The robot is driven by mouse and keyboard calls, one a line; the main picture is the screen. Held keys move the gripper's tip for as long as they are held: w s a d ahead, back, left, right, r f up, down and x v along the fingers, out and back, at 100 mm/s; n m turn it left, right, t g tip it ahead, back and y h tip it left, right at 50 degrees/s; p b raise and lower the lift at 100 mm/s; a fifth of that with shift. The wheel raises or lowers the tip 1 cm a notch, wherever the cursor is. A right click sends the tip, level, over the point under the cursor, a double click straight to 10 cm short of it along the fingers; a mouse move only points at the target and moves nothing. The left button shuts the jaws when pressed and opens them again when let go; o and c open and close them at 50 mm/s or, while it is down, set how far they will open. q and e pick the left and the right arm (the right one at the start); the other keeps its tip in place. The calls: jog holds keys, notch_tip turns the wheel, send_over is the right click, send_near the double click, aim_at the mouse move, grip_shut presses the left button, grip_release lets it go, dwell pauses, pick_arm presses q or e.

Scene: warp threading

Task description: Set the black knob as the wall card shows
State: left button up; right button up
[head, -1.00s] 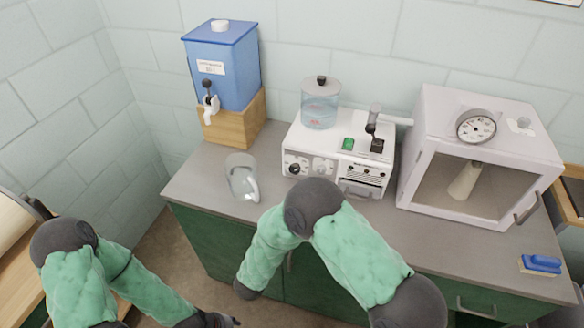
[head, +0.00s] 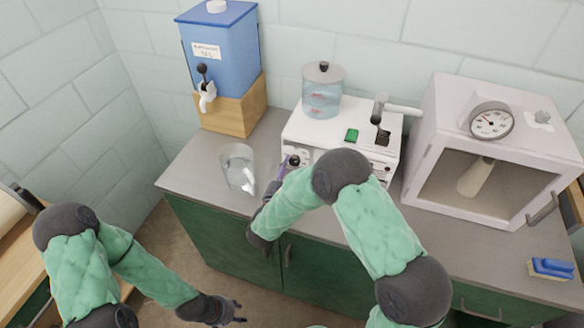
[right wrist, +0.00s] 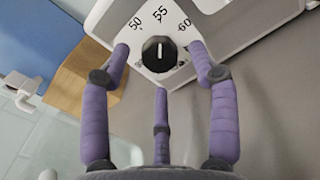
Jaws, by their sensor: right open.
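The black knob (right wrist: 159,53) sits on a white dial plate marked 50, 55 and 60 in the right wrist view. Its white pointer line points up toward 55. In the head view the knob (head: 294,161) is on the front of the white machine (head: 330,125). My right gripper (right wrist: 160,52) is open, with its purple fingers on both sides of the knob and apart from it. In the head view my right gripper (head: 277,178) is partly hidden by my arm. My left gripper (head: 236,312) is low at the bottom, away from the counter; its fingers look spread. No wall card is visible.
A glass jug (head: 238,170) stands left of the machine. A blue dispenser (head: 222,50) on a wooden block (head: 232,108) is behind it. A white oven with a gauge (head: 491,122) stands right. A blue brush (head: 551,268) lies at the counter's right.

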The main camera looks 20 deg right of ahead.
jog(key=shift+x, duration=0.85)
jog(key=c, duration=1.1)
jog(key=shift+c, duration=0.2)
jog(key=shift+f+b, duration=0.1)
jog(key=shift+b, duration=0.25)
jog(key=shift+f+m+b, duration=0.1)
jog(key=shift+m+b, duration=0.6)
jog(key=m+b, duration=0.4)
jog(key=b, duration=0.2)
jog(key=shift+f+m, duration=0.15)
jog(key=shift+m, duration=0.25)
jog(key=shift+m+b, duration=1.05)
jog(key=shift+m, duration=0.25)
